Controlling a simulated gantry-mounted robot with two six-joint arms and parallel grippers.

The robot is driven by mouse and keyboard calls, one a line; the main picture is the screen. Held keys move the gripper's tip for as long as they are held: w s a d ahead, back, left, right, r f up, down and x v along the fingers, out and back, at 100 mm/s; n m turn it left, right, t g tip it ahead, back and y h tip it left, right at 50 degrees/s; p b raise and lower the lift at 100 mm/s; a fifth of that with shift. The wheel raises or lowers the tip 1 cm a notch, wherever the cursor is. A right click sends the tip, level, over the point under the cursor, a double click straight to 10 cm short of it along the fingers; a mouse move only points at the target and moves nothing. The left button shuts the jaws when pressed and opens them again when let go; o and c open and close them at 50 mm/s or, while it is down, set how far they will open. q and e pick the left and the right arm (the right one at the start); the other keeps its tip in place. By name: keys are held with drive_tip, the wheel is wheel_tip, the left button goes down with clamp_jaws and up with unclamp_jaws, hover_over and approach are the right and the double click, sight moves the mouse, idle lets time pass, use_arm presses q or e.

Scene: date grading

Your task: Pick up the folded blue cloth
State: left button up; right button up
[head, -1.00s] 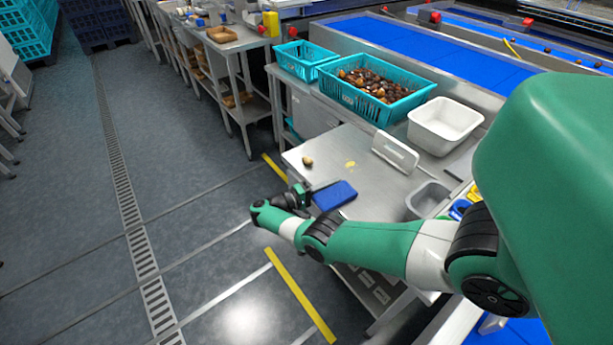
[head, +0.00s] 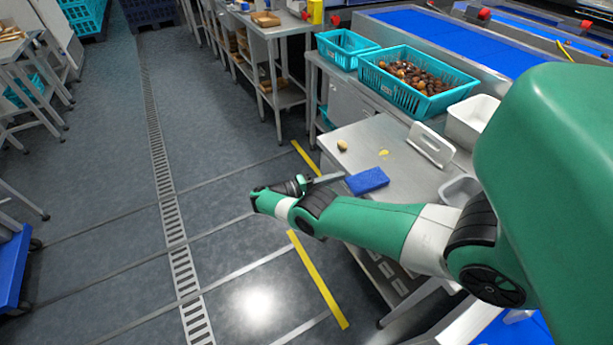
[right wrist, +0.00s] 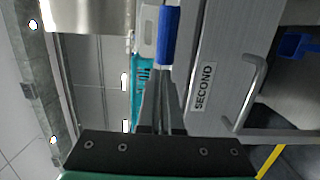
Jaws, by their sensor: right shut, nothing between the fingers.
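The folded blue cloth (head: 367,181) lies flat on the steel table (head: 400,165), near its left edge in the head view. My right gripper (head: 340,177) is beside the cloth, with its fingers pointing at it from the left. The fingers are shut and empty. In the right wrist view the cloth (right wrist: 168,36) shows just beyond the closed fingertips (right wrist: 164,78); I cannot tell whether they touch it. My left gripper is in neither view.
A brown date (head: 342,145), a yellowish spot and a white upright holder (head: 431,144) are on the table. Behind stand a teal crate of dates (head: 372,75), an empty-looking teal crate (head: 345,38) and a white tub (head: 468,122). Open floor lies left.

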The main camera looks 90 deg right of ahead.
drive_tip(key=o, duration=0.4)
drive_tip(key=shift+s, duration=0.1)
drive_tip(key=o, duration=1.1)
